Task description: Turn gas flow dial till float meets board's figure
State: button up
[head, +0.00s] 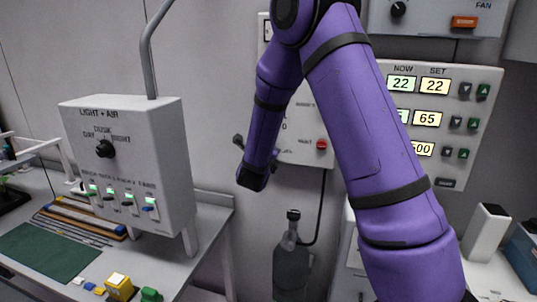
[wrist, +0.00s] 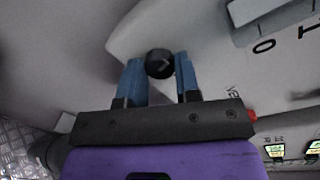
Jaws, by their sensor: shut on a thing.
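In the wrist view, the blue fingers of my gripper (wrist: 159,76) are shut on a round black dial (wrist: 159,62), one finger on each side. The dial sits at the edge of a pale panel (wrist: 205,45). In the head view, this wall panel (head: 307,120) is partly hidden behind my purple arm, with a red button showing. The gas tube and its float cannot be made out in either view. The board (head: 460,140) on the right wall has NOW and SET columns. Its SET figures read 22, 65 and one ending in 00; my arm covers part of the NOW column.
A LIGHT + AIR box (head: 130,160) with a knob and several lit switches stands left, on a bench holding a green mat (head: 45,252) and small blocks. A grey gas bottle (head: 291,265) stands below the wall panel. A FAN box (head: 435,15) is top right.

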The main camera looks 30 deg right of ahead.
jog(key=shift+s+f+m+t, duration=0.1)
jog(key=shift+m+t, duration=0.1)
jog(key=shift+m, duration=1.7)
jog(key=shift+f+m+t, duration=0.1)
jog(key=shift+m+t, duration=0.1)
jog(key=shift+m, duration=1.7)
jog(key=o, duration=0.9)
jog(key=shift+r, duration=0.1)
jog(key=v, duration=1)
jog(key=shift+s+a, duration=0.15)
jog(key=shift+s, duration=0.15)
